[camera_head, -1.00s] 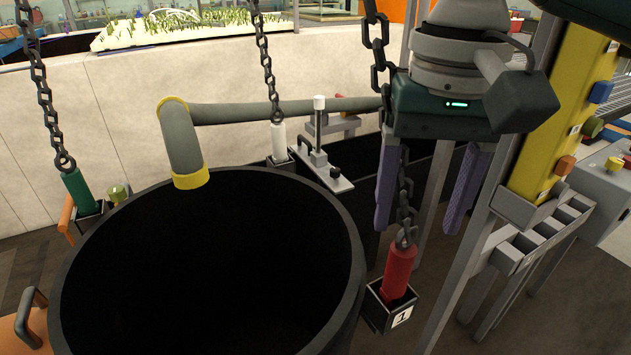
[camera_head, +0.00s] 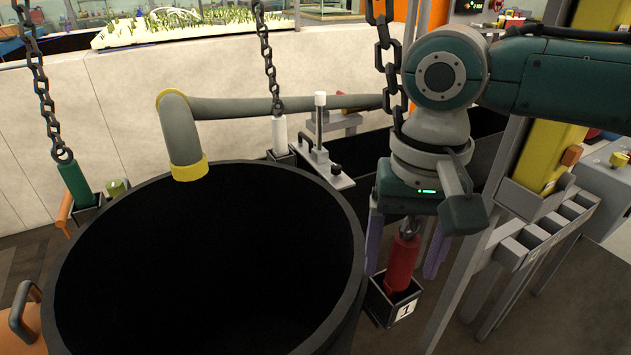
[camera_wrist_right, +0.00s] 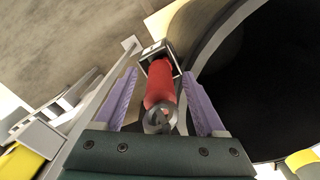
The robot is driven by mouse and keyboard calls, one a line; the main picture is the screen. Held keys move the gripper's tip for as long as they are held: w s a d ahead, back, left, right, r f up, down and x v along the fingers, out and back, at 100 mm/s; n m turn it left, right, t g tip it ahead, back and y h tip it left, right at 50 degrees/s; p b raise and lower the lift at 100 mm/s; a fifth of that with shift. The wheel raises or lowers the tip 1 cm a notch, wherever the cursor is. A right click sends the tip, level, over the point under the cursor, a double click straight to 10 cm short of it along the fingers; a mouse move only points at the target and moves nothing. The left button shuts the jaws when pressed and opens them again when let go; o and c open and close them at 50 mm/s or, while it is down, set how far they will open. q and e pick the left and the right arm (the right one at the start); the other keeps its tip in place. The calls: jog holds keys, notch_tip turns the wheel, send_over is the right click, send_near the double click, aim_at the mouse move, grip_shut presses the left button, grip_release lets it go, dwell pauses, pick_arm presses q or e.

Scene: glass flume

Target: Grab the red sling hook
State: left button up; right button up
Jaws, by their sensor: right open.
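The red sling hook (camera_head: 402,264) hangs on a dark chain and its lower end sits in a small black holder (camera_head: 394,305) with a white number label, at the right of the large black tub. My right gripper (camera_head: 407,255) is above it with purple fingers, one on each side of the red hook's upper part. In the right wrist view the red hook (camera_wrist_right: 160,85) lies between the two open fingers (camera_wrist_right: 160,103), with a gap on both sides. My left gripper is not in view.
The large black tub (camera_head: 352,215) fills the middle. A green hook (camera_head: 76,183) and a white hook (camera_head: 279,133) hang on other chains. A grey pipe (camera_head: 240,108) with yellow bands reaches over the tub. A grey slotted rack (camera_head: 545,235) stands close at the right.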

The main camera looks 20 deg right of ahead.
jog(key=shift+c, duration=0.4)
grip_shut()
